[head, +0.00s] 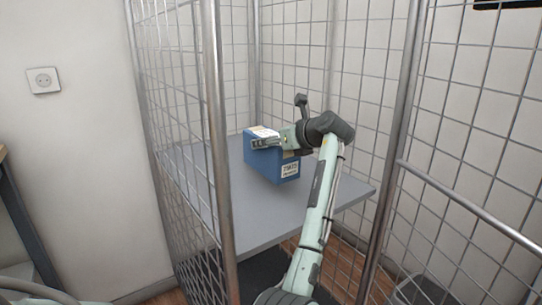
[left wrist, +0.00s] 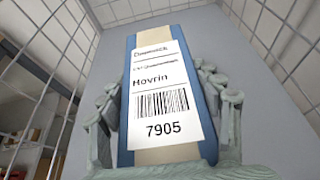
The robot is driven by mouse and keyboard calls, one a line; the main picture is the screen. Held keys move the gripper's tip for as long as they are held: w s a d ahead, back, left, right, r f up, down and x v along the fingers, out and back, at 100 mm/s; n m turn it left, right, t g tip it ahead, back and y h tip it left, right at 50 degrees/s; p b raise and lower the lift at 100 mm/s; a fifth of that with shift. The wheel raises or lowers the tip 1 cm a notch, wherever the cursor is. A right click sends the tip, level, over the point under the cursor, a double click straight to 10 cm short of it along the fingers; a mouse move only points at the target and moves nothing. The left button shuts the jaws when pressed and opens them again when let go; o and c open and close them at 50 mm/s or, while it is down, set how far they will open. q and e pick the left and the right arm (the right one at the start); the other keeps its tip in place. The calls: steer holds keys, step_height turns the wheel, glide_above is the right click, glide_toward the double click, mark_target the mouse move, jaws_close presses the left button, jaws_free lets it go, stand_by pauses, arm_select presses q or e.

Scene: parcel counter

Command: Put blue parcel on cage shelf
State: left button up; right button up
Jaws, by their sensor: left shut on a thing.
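The blue parcel (head: 272,163) is inside the wire cage, over the grey cage shelf (head: 250,222). I cannot tell whether its underside touches the shelf. A white label shows on its side. My left gripper (head: 265,141) is shut on the parcel's upper part, its arm reaching in through the cage's open front. In the left wrist view the parcel (left wrist: 127,95) lies between the two fingers of the gripper (left wrist: 165,130). A tan band and a white label reading "Hovrin" and "7905" show on it. My right gripper is not in view.
Metal cage posts (head: 217,140) and (head: 400,130) stand on either side of the open front, with mesh walls around the shelf. The shelf is bare in front of and left of the parcel. A wall socket (head: 43,80) is at the left.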

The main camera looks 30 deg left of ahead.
arm_select(q)
step_height(320, 180, down, 3)
steer(key=shift+f, duration=0.35)
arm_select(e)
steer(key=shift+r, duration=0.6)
arm_select(q)
steer(key=shift+f, duration=0.1)
steer(key=o, duration=1.6)
steer(key=shift+f, duration=0.1)
steer(key=shift+o, duration=0.3)
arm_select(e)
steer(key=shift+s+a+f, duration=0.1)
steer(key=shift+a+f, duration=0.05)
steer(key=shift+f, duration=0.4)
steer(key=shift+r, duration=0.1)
